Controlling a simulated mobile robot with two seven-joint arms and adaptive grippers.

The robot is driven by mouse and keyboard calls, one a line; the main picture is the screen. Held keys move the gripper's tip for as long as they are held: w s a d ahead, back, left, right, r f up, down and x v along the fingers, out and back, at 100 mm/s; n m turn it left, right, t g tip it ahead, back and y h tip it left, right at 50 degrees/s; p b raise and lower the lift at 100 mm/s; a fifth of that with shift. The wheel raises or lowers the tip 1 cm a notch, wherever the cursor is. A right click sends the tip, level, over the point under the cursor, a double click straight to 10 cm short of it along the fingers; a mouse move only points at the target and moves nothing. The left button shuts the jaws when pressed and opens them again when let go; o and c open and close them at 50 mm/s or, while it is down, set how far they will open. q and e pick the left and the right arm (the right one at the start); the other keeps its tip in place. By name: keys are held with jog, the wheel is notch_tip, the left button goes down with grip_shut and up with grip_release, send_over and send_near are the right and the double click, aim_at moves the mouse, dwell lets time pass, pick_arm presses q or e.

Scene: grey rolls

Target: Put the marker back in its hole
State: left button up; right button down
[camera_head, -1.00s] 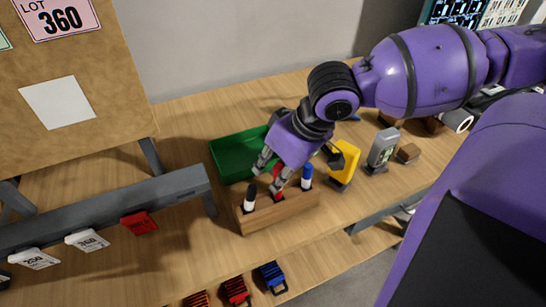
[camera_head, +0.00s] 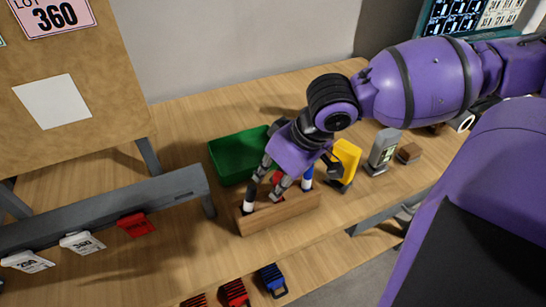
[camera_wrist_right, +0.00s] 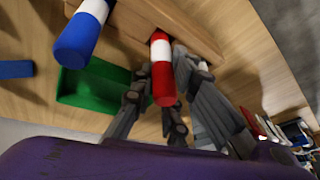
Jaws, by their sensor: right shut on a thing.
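The brown wooden marker block (camera_head: 285,213) stands near the table's front edge. The red marker (camera_wrist_right: 163,82) points its red cap at my wrist camera, between my right fingers; its foot is at or just over the block, and I cannot tell how deep it sits. In the head view the fingers mostly hide it. My right gripper (camera_head: 264,193) is shut on the red marker. The blue marker (camera_head: 307,177) stands in the block to the right. My left gripper is out of view.
A green tray (camera_head: 228,160) lies right behind the block. A yellow item (camera_head: 347,157), a grey device (camera_head: 383,150) and a small brown block (camera_head: 409,153) stand to the right. A grey rail (camera_head: 100,210) with tags is at left.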

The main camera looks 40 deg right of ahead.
jog(key=shift+f, duration=0.2)
jog(key=c, duration=1.6)
grip_release()
jog(key=shift+c, duration=0.2)
jog(key=shift+s+d+r, duration=0.3)
jog(key=shift+d+r, duration=0.15)
jog(key=shift+r, duration=0.15)
jog(key=shift+s+a+r, duration=0.15)
jog(key=shift+a+r, duration=0.1)
jog(key=shift+r, duration=0.55)
jog(key=v, duration=0.9)
jog(key=shift+d, duration=0.1)
